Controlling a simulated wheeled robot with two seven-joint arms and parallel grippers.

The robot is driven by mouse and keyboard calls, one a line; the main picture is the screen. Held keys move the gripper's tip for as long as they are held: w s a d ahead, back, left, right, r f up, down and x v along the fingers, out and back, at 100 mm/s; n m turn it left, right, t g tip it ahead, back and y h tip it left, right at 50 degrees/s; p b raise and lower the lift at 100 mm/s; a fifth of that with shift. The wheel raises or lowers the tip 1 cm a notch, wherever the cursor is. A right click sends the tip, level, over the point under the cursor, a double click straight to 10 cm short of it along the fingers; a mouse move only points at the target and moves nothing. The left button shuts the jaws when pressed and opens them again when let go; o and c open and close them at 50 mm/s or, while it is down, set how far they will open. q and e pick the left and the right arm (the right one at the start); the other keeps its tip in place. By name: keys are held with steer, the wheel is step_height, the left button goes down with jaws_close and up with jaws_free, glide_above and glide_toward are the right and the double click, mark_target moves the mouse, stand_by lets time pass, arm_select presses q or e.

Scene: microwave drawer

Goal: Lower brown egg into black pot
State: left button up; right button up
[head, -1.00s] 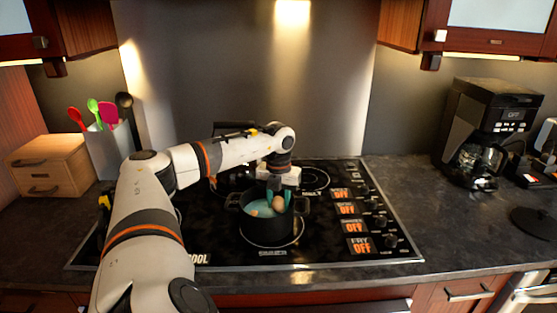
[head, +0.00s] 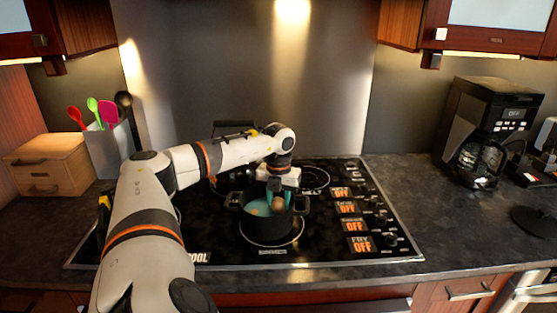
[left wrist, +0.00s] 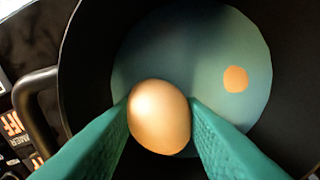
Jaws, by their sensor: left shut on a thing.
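The brown egg (left wrist: 159,117) is between the two green fingers of my left gripper (left wrist: 160,112), which is shut on it. In the head view the egg (head: 278,203) shows at the mouth of the black pot (head: 268,228), with my left gripper (head: 277,196) reaching down into the pot from above. The pot holds bluish water (left wrist: 140,62), and a small orange-brown round thing (left wrist: 235,79) shows in it. The pot (left wrist: 85,75) surrounds the egg in the left wrist view. My right gripper is not in view.
The pot stands on a black stovetop (head: 335,245) with lit displays at right. A coffee maker (head: 490,125) stands on the right counter. A utensil holder (head: 112,148) and wooden box (head: 48,165) stand at left.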

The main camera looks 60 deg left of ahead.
mark_target(279, 211)
arm_select(q)
steer(key=shift+f+b, duration=1.1)
steer(key=shift+f, duration=0.75)
stand_by(0.6)
steer(key=o, duration=0.7)
steer(key=shift+r, duration=0.1)
step_height(279, 211, up, 11)
steer(key=shift+r, duration=0.4)
steer(key=shift+s, duration=0.1)
